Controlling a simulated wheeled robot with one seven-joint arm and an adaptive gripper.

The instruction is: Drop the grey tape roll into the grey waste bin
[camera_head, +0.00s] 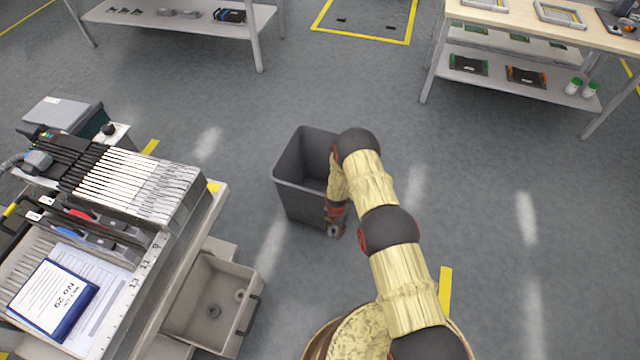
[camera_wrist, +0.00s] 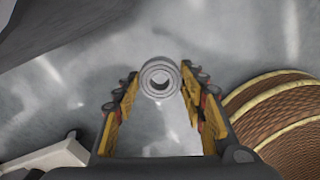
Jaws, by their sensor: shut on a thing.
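The grey waste bin (camera_head: 292,198) stands on the floor in the middle of the head view, open at the top. My gripper (camera_head: 335,226) points down at the bin's near right side, outside its opening in the picture. The wrist view shows my gripper (camera_wrist: 160,90) shut on the grey tape roll (camera_wrist: 160,67), a small ring between the fingertips with floor behind it. The roll (camera_head: 333,232) is small and partly hidden in the head view. A dark grey bin wall (camera_wrist: 60,25) fills the upper left of the wrist view.
Shelved tables stand at the back left (camera_head: 190,22) and back right (camera_head: 510,90). Floor around the bin's far side is clear.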

